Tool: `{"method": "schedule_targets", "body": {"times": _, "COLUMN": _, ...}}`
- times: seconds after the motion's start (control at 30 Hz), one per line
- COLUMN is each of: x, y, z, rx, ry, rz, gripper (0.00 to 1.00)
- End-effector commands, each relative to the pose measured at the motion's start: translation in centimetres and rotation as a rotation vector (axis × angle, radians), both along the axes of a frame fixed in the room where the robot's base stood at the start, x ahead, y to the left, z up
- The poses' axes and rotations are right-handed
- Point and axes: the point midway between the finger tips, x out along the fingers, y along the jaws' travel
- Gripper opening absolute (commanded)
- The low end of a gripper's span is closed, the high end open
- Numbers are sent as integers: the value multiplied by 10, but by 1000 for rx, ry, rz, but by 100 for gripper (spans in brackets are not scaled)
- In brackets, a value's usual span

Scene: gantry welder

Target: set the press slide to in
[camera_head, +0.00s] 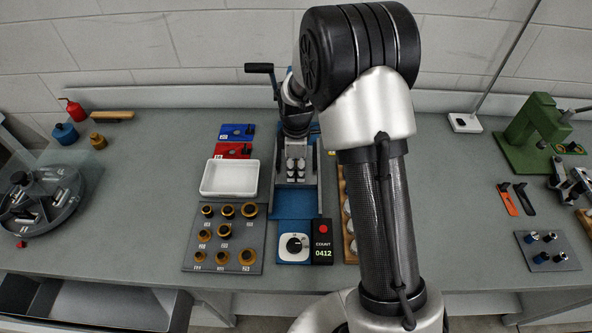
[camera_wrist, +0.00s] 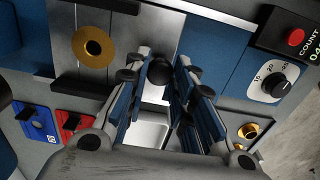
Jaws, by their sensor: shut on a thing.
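The press (camera_head: 295,207) stands mid-bench with its blue base towards me. In the wrist view its grey slide (camera_wrist: 65,15) carries a round brass piece with a dark centre (camera_wrist: 93,47). A round black knob (camera_wrist: 160,73) shows at the slide's front side. My gripper (camera_wrist: 160,80) has its two blue-padded fingers closed on this knob. In the head view my gripper (camera_head: 296,176) hangs over the press and hides the knob and much of the slide. I cannot tell how far the slide sits in or out.
A white tray (camera_head: 230,178) and a rack of brass pieces (camera_head: 213,247) lie left of the press. A dial panel (camera_head: 294,249) and a counter box with a red button (camera_head: 323,254) stand in front. A crank handle (camera_head: 259,68) rises behind. My arm covers bench to the right.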

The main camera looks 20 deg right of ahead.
Motion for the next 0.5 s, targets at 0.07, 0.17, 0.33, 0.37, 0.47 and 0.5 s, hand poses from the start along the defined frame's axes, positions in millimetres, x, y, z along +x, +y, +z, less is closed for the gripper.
{"method": "schedule_targets", "body": {"times": 0.07, "x": 0, "y": 0, "z": 0, "rx": 0, "ry": 0, "rz": 0, "gripper": 0}}
{"method": "schedule_targets", "body": {"times": 0.17, "x": 0, "y": 0, "z": 0, "rx": 0, "ry": 0, "rz": 0, "gripper": 26}}
{"method": "schedule_targets", "body": {"times": 0.33, "x": 0, "y": 0, "z": 0, "rx": 0, "ry": 0, "rz": 0, "gripper": 38}}
{"method": "schedule_targets", "body": {"times": 0.37, "x": 0, "y": 0, "z": 0, "rx": 0, "ry": 0, "rz": 0, "gripper": 40}}
{"method": "schedule_targets", "body": {"times": 0.47, "x": 0, "y": 0, "z": 0, "rx": 0, "ry": 0, "rz": 0, "gripper": 44}}
{"method": "schedule_targets", "body": {"times": 0.5, "x": 0, "y": 0, "z": 0, "rx": 0, "ry": 0, "rz": 0, "gripper": 44}}
